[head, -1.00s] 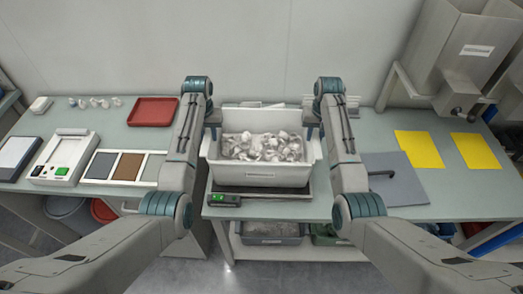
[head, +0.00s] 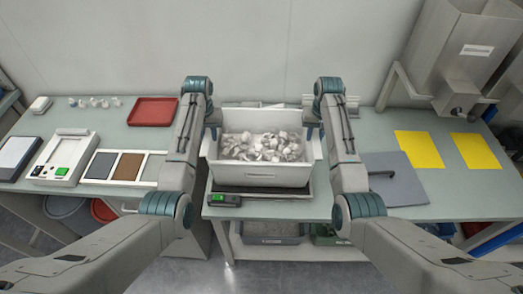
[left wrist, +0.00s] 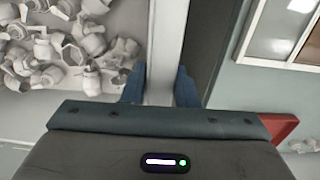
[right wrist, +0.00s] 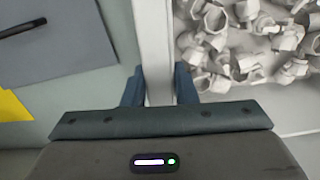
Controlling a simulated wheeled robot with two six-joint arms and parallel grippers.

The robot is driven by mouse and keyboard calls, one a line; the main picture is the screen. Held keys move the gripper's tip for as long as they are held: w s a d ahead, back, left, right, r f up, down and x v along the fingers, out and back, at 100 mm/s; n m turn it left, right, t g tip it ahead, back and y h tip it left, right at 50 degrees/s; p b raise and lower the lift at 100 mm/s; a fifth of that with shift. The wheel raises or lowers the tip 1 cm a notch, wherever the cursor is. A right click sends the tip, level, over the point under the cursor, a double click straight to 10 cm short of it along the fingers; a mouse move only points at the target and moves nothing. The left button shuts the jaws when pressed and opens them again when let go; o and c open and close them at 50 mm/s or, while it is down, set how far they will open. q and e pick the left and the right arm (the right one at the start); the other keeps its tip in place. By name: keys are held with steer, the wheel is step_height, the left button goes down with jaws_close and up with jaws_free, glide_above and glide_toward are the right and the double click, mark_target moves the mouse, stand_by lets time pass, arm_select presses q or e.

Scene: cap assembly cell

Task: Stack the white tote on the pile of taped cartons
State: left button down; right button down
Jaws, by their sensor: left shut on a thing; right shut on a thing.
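The white tote (head: 262,183) sits on the dark platform of a bench scale in the middle of the head view, level, filled with loose white caps (head: 262,147). My left gripper (head: 214,129) is shut on the tote's left rim, which runs between the two fingers in the left wrist view (left wrist: 165,45). My right gripper (head: 311,129) is shut on the right rim, likewise between its fingers in the right wrist view (right wrist: 155,45). I cannot see the pile of taped cartons in any view.
The scale's display (head: 224,199) glows green at the bench's front edge. A red tray (head: 153,111) and a sorting board (head: 125,166) lie to the left. A grey panel with a handle (head: 405,185) and yellow sheets (head: 419,148) lie to the right. Bins stand below the bench.

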arm_select(q)
steer(key=shift+w+r, duration=0.2)
arm_select(e)
steer(key=shift+w+r, duration=0.2)
steer(key=shift+r, duration=0.05)
